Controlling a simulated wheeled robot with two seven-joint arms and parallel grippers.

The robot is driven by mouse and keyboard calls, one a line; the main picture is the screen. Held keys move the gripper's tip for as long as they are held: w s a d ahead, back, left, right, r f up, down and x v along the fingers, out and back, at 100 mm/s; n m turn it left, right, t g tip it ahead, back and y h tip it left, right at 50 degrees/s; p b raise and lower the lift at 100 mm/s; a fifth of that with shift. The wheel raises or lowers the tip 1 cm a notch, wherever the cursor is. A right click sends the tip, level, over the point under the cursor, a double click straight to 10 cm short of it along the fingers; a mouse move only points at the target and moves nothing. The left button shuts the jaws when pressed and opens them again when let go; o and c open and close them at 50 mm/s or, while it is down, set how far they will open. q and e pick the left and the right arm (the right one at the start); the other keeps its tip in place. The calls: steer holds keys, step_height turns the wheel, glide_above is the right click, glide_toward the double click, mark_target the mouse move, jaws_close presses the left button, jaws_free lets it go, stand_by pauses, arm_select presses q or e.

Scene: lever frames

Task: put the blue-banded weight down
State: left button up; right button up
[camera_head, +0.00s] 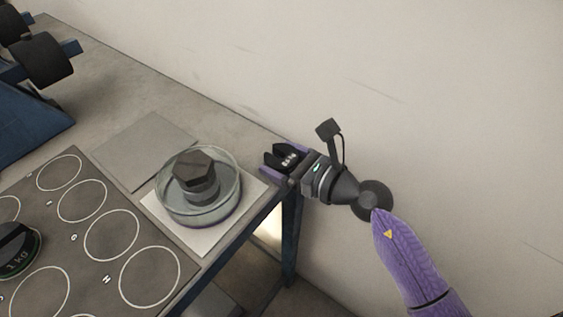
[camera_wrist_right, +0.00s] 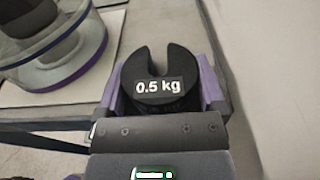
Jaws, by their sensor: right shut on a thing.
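My right gripper (camera_head: 279,163) is at the right edge of the table and is shut on a dark slotted weight (camera_head: 285,157). In the right wrist view the weight (camera_wrist_right: 145,103) lies between the purple fingers, its slot facing away from the wrist and its label reading "0.5 kg". I cannot make out a blue band on it; its sides are mostly hidden by the fingers. A second dark weight (camera_head: 17,252), marked "1 kg", stands on the circle mat at the left. My left gripper is not in view.
A round glass dish (camera_head: 168,206) with a dark hexagon-topped object (camera_head: 194,168) inside stands on a white pad (camera_head: 206,240), just left of my gripper. The grey mat (camera_head: 82,268) has several lettered white circles, mostly empty. A blank grey plate (camera_head: 143,150) lies behind.

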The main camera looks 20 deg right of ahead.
steer(key=o, duration=1.2)
